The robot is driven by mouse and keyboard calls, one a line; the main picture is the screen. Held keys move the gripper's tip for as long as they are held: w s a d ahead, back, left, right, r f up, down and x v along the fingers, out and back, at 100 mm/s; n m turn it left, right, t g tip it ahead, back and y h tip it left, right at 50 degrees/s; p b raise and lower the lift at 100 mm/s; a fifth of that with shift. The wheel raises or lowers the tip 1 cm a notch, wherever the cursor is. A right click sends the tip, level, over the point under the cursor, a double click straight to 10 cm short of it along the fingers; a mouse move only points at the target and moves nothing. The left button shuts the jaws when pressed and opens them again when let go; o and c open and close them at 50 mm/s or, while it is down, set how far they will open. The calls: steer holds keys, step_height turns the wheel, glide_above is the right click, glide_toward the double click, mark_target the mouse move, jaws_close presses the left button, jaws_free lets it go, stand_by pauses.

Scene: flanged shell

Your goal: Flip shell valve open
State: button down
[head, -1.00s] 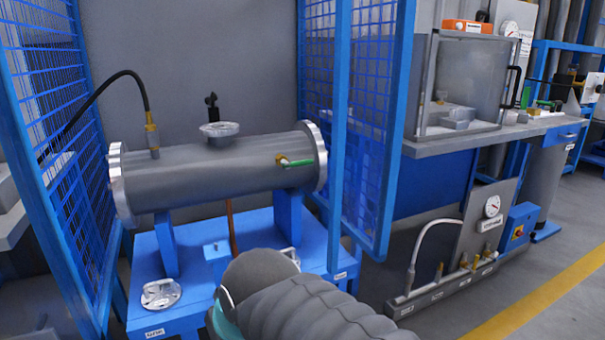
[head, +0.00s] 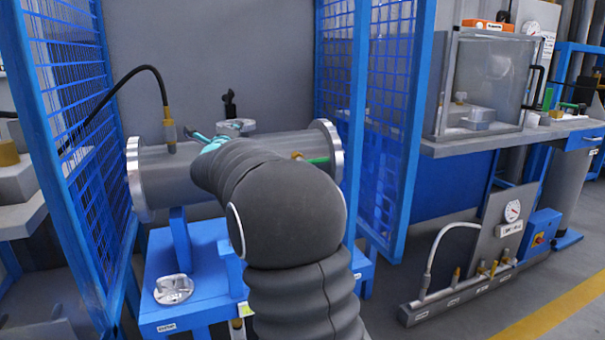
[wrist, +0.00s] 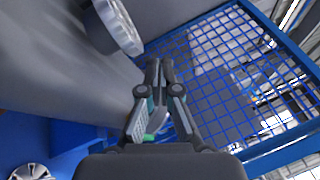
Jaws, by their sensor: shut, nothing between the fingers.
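The grey flanged shell (head: 160,178) lies level on a blue stand, its right flange (head: 328,148) bright metal. The shell valve's green lever (head: 318,160) shows near that flange with a brass body (head: 297,155); the lever points right, roughly along the shell. A green bit (wrist: 148,138) shows behind my fingers in the wrist view. My gripper (head: 203,136) appears in front of the shell's upper part, left of the valve in the head view. Its fingers are together and empty in the wrist view (wrist: 160,66). My arm hides the shell's middle.
A silver top port (head: 236,125) stands on the shell, and a black hose (head: 125,78) joins it at left. Blue mesh panels stand at left (head: 70,110) and right (head: 388,130). A loose silver cover (head: 174,289) lies on the blue stand (head: 215,235).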

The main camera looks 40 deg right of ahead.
steer(key=d+f+m+g+h, duration=0.7)
steer(key=d+m+g, duration=0.15)
steer(key=m, duration=0.25)
steer(key=s+d+f+m+g, duration=0.2)
steer(key=f+m+g, duration=0.3)
steer(key=m, duration=0.1)
steer(key=s+d+f+m+g+b, duration=0.1)
steer(key=s+d+f+m+g, duration=0.1)
steer(key=f+m+g, duration=0.4)
steer(key=shift+s+d+h, duration=0.15)
steer(key=shift+d+h, duration=0.25)
steer(key=shift+d, duration=0.35)
steer(key=shift+r, duration=0.1)
steer(key=p+x, duration=0.1)
steer(key=x, duration=0.9)
steer(key=shift+d+b, duration=0.1)
steer(key=shift+b, duration=0.7)
